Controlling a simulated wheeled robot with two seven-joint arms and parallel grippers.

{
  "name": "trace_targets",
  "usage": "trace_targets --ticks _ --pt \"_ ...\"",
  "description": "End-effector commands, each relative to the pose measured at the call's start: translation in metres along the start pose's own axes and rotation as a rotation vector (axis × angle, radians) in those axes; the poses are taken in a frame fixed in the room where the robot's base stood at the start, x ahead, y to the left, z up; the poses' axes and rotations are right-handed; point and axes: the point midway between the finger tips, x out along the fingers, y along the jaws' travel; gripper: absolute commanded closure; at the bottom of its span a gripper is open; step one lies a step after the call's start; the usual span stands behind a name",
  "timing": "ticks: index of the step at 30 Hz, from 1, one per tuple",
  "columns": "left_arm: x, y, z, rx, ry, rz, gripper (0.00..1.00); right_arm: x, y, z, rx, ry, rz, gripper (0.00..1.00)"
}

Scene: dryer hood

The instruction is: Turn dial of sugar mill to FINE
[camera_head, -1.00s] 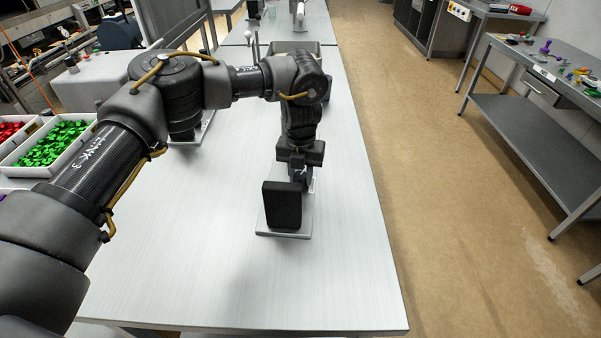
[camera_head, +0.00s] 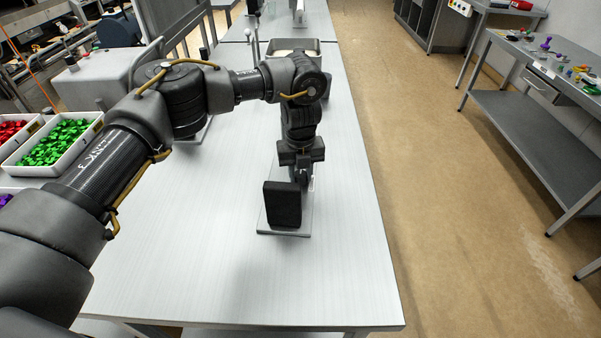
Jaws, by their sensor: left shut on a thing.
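A dark upright block (camera_head: 283,204) stands on a thin grey base plate (camera_head: 297,232) in the middle of the table. This looks like the sugar mill, but its dial and FINE mark cannot be made out. My left gripper (camera_head: 301,178) points down just behind the block, over the plate's far part. It is shut on a part there, which the block and the gripper itself hide; I take this to be the dial. My right gripper is not in view.
The white table (camera_head: 180,260) is clear in front. Trays of green pieces (camera_head: 58,142) and red pieces (camera_head: 10,130) stand at the left. A grey open container (camera_head: 293,47) stands at the back. A side bench (camera_head: 560,85) with small coloured items is at the right.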

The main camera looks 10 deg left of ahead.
Motion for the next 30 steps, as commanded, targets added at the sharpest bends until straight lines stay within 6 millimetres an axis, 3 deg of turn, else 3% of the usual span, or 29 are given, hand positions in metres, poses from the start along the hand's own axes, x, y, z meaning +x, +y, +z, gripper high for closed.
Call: trace_targets --ticks 5,6,11,23,30 --pt "0.000 0.000 0.000 -0.001 0.000 0.000 0.93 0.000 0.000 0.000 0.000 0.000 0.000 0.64" --pt "0.000 0.000 0.000 -0.001 0.000 0.000 0.69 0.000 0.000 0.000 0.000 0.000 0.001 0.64" --pt "0.000 0.000 0.000 -0.001 0.000 0.000 0.48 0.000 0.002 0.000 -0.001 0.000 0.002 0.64" --pt "0.002 0.000 0.000 0.047 -0.001 0.000 0.48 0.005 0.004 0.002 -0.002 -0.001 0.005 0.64" --pt "0.003 0.001 0.001 0.346 -0.003 0.002 0.48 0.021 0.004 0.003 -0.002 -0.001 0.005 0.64"
